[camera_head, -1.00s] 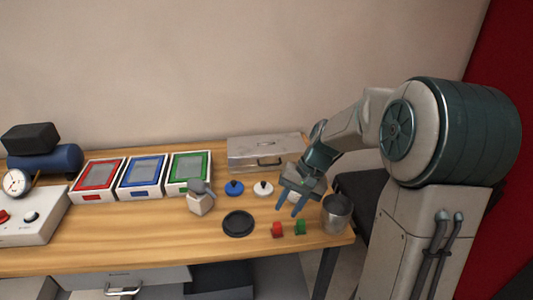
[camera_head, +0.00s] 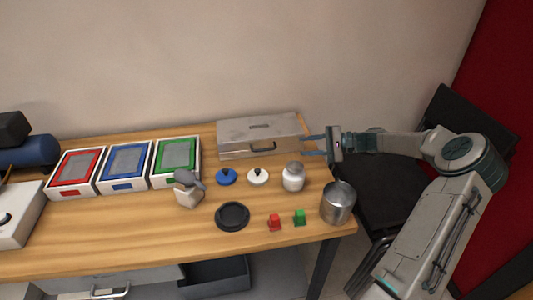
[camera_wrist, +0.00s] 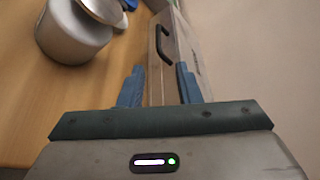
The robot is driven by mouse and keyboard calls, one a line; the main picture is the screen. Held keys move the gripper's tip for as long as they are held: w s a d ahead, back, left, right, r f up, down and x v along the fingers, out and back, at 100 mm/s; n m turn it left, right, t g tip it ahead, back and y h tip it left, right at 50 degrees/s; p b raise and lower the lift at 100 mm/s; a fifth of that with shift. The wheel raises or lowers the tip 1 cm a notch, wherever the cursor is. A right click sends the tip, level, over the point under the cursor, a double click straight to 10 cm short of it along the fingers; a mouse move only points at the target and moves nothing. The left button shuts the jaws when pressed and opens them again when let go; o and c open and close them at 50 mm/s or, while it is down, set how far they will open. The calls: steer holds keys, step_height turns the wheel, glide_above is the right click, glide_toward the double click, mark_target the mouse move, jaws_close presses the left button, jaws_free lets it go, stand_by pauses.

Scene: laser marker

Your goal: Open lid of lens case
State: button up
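The lens case appears to be the long grey metal case (camera_head: 255,130) at the back of the table, with a dark handle on its front. Its lid looks shut. My gripper (camera_head: 306,145) is at the case's right end, with its fingers spread and pointing left. In the wrist view the case (camera_wrist: 184,42) runs away ahead between the two open blue fingers (camera_wrist: 160,70), with its handle on the left face. Nothing is held. I cannot tell whether a finger touches the case.
A metal cup (camera_head: 338,203) stands at the table's right front corner. White and blue knobbed lids lie before the case. A black chair is at the right.

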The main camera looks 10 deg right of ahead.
mark_target(270, 149)
steer(key=p+x, duration=0.2)
steer(key=x, duration=1.2)
steer(key=shift+f, duration=0.2)
jaws_close()
